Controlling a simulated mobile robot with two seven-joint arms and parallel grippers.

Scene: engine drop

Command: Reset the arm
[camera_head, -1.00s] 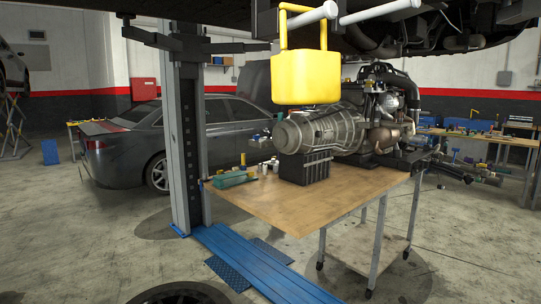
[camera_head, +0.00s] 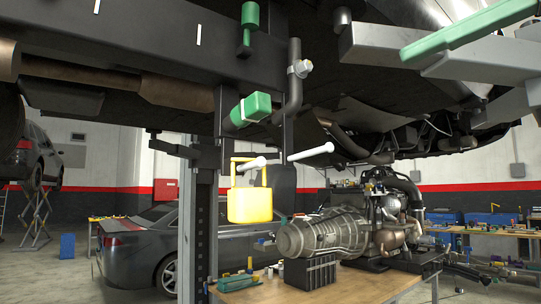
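Neither of my grippers shows in the head view. The task's "arm" is not clearly marked, so I cannot tell which arm is meant. A grey lift-like arm (camera_head: 445,62) reaches in from the upper right under the raised vehicle, with a green bar (camera_head: 470,27) along it. A dark beam crosses the top left, with green parts (camera_head: 250,111) on it and below it. The engine (camera_head: 340,233) rests on a wooden-topped table (camera_head: 290,288).
The raised vehicle's underside (camera_head: 350,125) fills the upper view. A lift post (camera_head: 192,230) stands left of the table. A dark car (camera_head: 130,250) is parked behind it. A workbench (camera_head: 490,234) with tools stands at the right.

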